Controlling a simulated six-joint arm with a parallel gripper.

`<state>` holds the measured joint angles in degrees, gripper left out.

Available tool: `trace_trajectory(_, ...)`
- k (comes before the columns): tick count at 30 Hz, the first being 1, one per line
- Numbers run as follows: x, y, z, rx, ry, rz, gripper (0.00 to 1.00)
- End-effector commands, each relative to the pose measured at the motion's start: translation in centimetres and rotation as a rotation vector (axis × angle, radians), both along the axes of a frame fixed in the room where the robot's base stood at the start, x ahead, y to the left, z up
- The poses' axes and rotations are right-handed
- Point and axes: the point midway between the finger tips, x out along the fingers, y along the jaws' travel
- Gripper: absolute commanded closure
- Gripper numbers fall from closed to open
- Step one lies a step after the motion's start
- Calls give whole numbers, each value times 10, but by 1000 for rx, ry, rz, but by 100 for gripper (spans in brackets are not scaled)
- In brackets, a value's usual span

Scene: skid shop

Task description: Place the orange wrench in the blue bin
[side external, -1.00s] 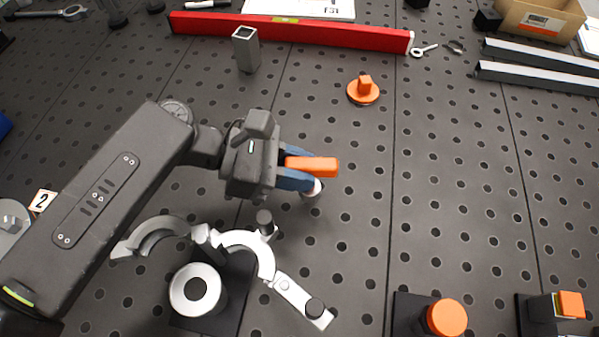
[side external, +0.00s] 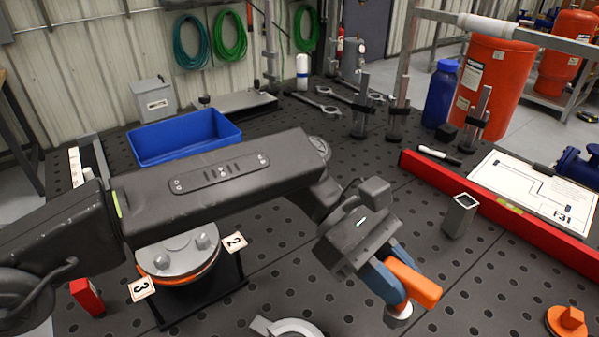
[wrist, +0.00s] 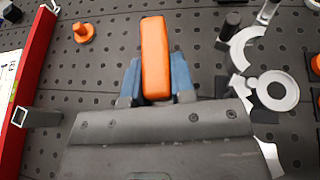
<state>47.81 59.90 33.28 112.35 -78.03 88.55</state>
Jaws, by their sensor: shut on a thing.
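The orange wrench (side external: 418,285) is held by my gripper (side external: 396,278), whose blue fingers are closed on either side of it. Only its thick orange part shows clearly, jutting past the fingers, and the rest is hidden by the gripper. It also shows in the wrist view (wrist: 155,55), lying lengthwise between the fingers (wrist: 156,88). A small pale round piece shows below the fingers; I cannot tell whether it belongs to the wrench. The blue bin (side external: 190,152) stands at the back left of the table, behind my arm and well away from my gripper. Its visible inside looks empty.
A grey square tube (side external: 460,215) stands upright right of my gripper. A red level (side external: 500,205) lies beyond it. A flanged metal part (side external: 180,255) with number tags sits below my arm. Pale curved clamp pieces (wrist: 245,50) lie near the gripper. An orange knob (side external: 567,320) is at lower right.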

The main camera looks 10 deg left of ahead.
Motion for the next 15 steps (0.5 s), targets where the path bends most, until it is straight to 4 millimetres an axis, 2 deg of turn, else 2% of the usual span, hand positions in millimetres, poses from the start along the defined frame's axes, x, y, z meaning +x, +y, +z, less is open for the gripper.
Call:
trace_trajectory(5, 0, 0, 9, -4, -2, 0, 100)
trace_trajectory(9, 0, 0, 35, -7, -4, -1, 100)
trace_trajectory(14, 0, 0, 58, -5, -3, 0, 100)
trace_trajectory(15, 6, 3, 59, -1, -2, 13, 100)
